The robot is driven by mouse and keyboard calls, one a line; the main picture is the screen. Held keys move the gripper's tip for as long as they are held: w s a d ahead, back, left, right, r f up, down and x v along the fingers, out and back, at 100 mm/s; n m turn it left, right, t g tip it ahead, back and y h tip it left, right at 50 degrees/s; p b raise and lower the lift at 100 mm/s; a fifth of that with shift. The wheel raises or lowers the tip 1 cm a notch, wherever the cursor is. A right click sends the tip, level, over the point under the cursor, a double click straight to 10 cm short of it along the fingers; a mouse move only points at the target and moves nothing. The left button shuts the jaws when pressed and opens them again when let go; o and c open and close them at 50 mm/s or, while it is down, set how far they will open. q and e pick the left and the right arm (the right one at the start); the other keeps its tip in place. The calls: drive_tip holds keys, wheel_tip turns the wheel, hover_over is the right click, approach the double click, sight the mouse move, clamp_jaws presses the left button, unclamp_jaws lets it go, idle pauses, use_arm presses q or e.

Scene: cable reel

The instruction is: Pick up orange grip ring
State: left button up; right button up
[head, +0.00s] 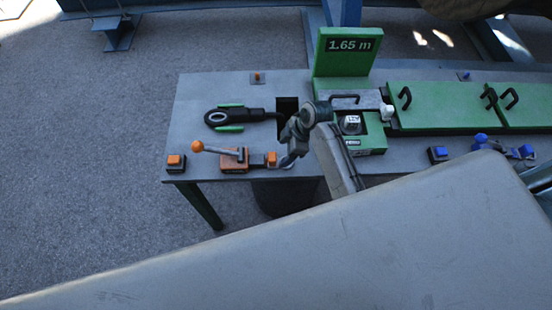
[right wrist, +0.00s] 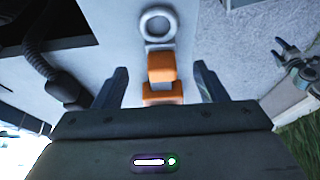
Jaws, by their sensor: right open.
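No part that is clearly an orange ring shows. In the head view, an orange block (head: 271,159) stands at the table's front edge. Left of it are an orange lever box (head: 234,160) and its orange knob (head: 197,146). My right gripper (head: 287,162) is low beside the orange block; its fingers are small and partly hidden there. In the right wrist view, the open fingers (right wrist: 160,68) stand on either side of orange parts (right wrist: 161,68), with nothing clamped. A pale grey ring (right wrist: 157,24) lies beyond them. My left gripper is out of view.
The grey table (head: 190,100) has a dark opening (head: 287,105) with a black hose. A black loop with green bars (head: 217,118) lies left of it. A green 1.65 m sign (head: 345,50) and green covers (head: 440,105) stand to the right. An orange button (head: 174,162) sits at the left corner.

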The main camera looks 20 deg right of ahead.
sight(275, 157)
drive_tip(key=shift+a+f, duration=0.3)
drive_tip(key=shift+f, duration=0.3)
drive_tip(key=shift+w+a+f+p, duration=0.1)
drive_tip(key=shift+a+f+p, duration=0.15)
drive_tip(key=shift+p, duration=0.2)
drive_tip(key=shift+w+a+f+p, duration=0.25)
drive_tip(key=shift+a+f+p, duration=0.75)
drive_tip(key=shift+f, duration=0.25)
drive_tip(key=shift+w+a+f, duration=0.1)
drive_tip(key=shift+a+f, duration=0.15)
drive_tip(key=shift+f, duration=0.45)
drive_tip(key=c, duration=1.2)
drive_tip(key=shift+r, duration=0.1)
